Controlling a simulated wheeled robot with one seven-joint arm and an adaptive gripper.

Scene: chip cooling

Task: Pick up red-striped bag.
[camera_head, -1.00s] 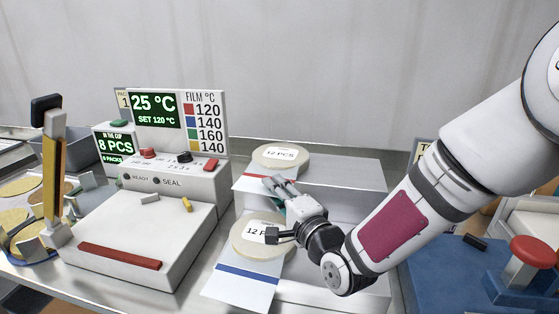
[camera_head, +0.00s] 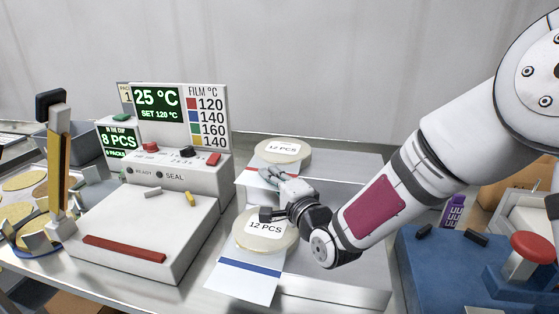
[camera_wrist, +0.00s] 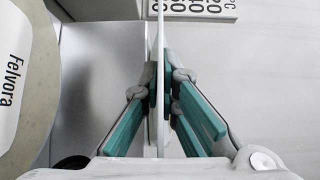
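The red-striped bag (camera_head: 268,151), a round cream pouch marked 12 PCS with a flat white flap, lies on the upper step of the white stand. Its red stripe shows at the flap's left, partly hidden by my gripper (camera_head: 268,176). In the wrist view the flap (camera_wrist: 161,30) appears edge-on as a thin white line. The teal-padded fingers of my gripper (camera_wrist: 160,85) are closed against it from both sides. A second round bag (camera_head: 252,232), with a blue stripe, lies on the lower step under my gripper. It also shows in the wrist view (camera_wrist: 35,50).
The white sealer (camera_head: 140,225) with its 25 °C display stands to the left. A blue fixture with a red button (camera_head: 533,246) and a purple bottle (camera_head: 453,211) are at the right. The two-step white stand (camera_head: 345,288) has bare surface right of the bags.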

